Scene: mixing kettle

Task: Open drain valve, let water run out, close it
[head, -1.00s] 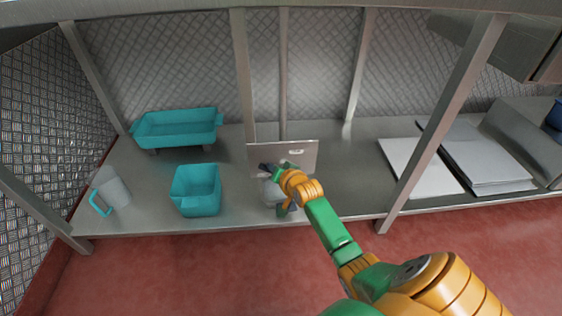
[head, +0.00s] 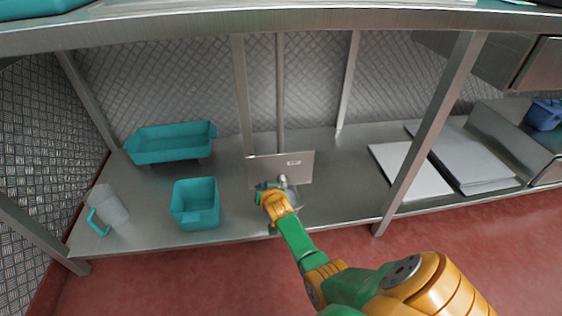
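A small silver fitting, which looks like the drain valve (head: 284,181), sits at the lower edge of an upright metal panel (head: 268,168) on the lower shelf. My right gripper (head: 263,188) is at the left of this fitting, very close to it. It is small and partly hidden by its own wrist, so I cannot tell whether it touches the valve or how far its fingers are apart. A pale rounded thing (head: 295,196) shows below the fitting, partly behind my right arm. No running water can be made out. My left gripper is not in view.
A teal bin (head: 196,212) and a clear jug with a teal handle (head: 107,207) stand left on the steel shelf. A larger teal tray (head: 172,147) is behind them. Steel posts (head: 433,130) flank the work area. White boards (head: 405,172) lie at the right.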

